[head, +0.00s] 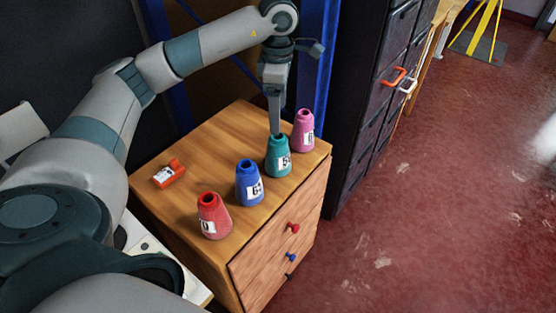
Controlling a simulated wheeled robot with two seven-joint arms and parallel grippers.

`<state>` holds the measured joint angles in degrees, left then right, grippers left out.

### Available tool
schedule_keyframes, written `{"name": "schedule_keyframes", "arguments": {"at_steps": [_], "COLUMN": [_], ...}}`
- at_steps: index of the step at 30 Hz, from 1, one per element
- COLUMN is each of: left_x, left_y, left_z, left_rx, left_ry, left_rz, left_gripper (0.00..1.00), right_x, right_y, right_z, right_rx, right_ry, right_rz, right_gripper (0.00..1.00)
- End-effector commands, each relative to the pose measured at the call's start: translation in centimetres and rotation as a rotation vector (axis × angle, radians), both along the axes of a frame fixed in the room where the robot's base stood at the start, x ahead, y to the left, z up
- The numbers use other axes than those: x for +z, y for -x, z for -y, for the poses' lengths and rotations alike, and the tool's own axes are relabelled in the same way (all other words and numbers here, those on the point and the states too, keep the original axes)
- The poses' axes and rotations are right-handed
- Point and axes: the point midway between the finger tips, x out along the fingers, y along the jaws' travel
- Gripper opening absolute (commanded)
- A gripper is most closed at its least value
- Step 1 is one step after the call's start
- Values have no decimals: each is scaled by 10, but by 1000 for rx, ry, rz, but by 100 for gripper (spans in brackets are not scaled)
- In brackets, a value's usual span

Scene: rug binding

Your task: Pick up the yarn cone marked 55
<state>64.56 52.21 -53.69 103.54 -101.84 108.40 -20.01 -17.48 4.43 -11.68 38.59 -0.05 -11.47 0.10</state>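A teal yarn cone (278,158) stands upright on the wooden cabinet. Its label starts with a 5; the second digit is hard to read, so it fits 55 but I cannot confirm it. My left gripper (275,131) points straight down at the top of this cone. Its fingers overlap the cone's tip in the picture. They line up edge-on, so I cannot tell whether they are open or shut on it. My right gripper is not in view.
A blue cone (248,184), a red cone (214,217) and a pink cone (303,132) stand in a row with the teal one. An orange tool (169,174) lies at left on the wooden cabinet (240,127). A dark drawer unit (360,120) rises behind to the right.

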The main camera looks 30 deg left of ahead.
Motion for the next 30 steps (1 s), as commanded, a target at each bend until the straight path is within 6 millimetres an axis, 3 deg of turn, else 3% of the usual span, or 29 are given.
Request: {"name": "schedule_keyframes", "arguments": {"at_steps": [14, 21, 30], "left_x": [-6, -37, -90], "left_y": [0, 1, 1], "left_z": [0, 0, 1], "left_rx": [1, 2, 0], "left_ry": [0, -1, 1], "left_rz": [-1, -6, -5], "left_gripper": [74, 74, 74], "right_x": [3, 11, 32], "right_y": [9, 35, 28], "right_z": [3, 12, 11], "right_rx": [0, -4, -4], "right_ry": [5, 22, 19], "right_rz": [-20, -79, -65], "right_gripper": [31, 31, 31]}}
